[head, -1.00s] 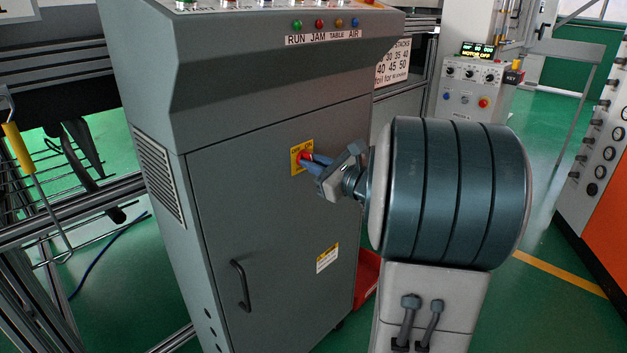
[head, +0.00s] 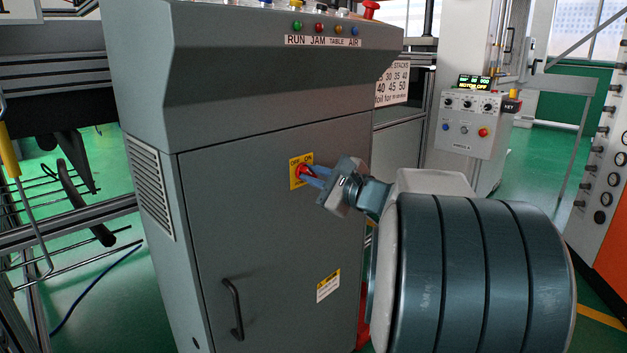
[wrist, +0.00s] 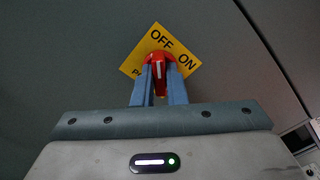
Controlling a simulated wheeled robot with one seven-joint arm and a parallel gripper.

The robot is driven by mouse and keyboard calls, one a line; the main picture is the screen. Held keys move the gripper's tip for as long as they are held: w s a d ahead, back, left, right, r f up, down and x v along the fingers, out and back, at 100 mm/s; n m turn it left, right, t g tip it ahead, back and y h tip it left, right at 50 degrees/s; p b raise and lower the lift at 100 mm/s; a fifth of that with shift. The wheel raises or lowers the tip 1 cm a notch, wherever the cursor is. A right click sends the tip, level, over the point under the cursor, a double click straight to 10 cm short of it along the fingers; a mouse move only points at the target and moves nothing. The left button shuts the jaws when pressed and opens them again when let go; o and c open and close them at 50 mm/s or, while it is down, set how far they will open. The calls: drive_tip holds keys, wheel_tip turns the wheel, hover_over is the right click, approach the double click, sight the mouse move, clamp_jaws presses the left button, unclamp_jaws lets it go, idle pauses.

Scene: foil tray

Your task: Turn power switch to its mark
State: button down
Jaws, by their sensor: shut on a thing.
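The power switch is a red knob (head: 301,171) on a yellow plate (head: 294,182) on the grey cabinet door. My gripper (head: 311,176) is shut on the knob, its blue fingers on either side of it. In the wrist view the red knob (wrist: 158,61) sits between the two fingers, and the yellow plate (wrist: 134,66) looks tilted clockwise. The plate reads OFF and ON. The white line on the knob stands nearly upright in that view, below OFF and left of ON. The fingers hide the lower part of the plate.
The grey cabinet (head: 260,230) has a black door handle (head: 233,308) below the switch and a row of coloured lamps along its top. A control box (head: 470,125) stands behind at right.

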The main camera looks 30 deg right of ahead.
drive_tip(key=c, duration=1.5)
unclamp_jaws()
drive_tip(key=shift+o, duration=0.2)
drive_tip(key=p+v, duration=0.2)
drive_tip(key=v, duration=1.2)
drive_tip(key=shift+w, duration=0.1)
